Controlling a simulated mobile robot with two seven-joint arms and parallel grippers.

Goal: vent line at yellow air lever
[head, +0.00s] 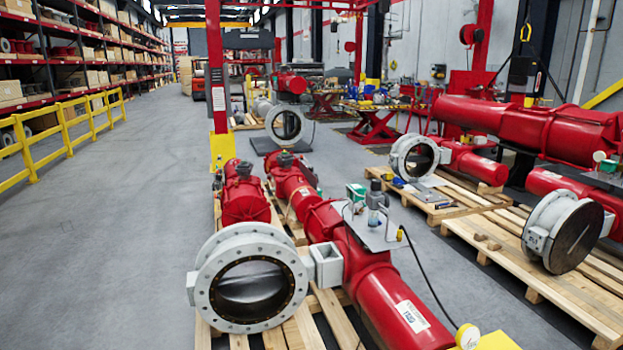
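A large red valve actuator (375,270) lies on a wooden pallet in front of me, with a grey flanged butterfly valve (248,278) at its left. A metal plate (380,238) on top carries a small grey fitting (376,196). A small yellow piece (400,234) sits at the plate's right edge; it may be the air lever, but it is too small to tell its position. A black hose (432,282) runs from near it down to a round gauge (467,336) at the bottom edge. Neither of my grippers is in view.
A yellow block (497,341) shows at the bottom edge. More red actuators and valves (567,232) lie on pallets (510,248) at the right. A red post (216,70) stands behind. Yellow railing (65,128) lines the left; the grey floor (110,220) there is clear.

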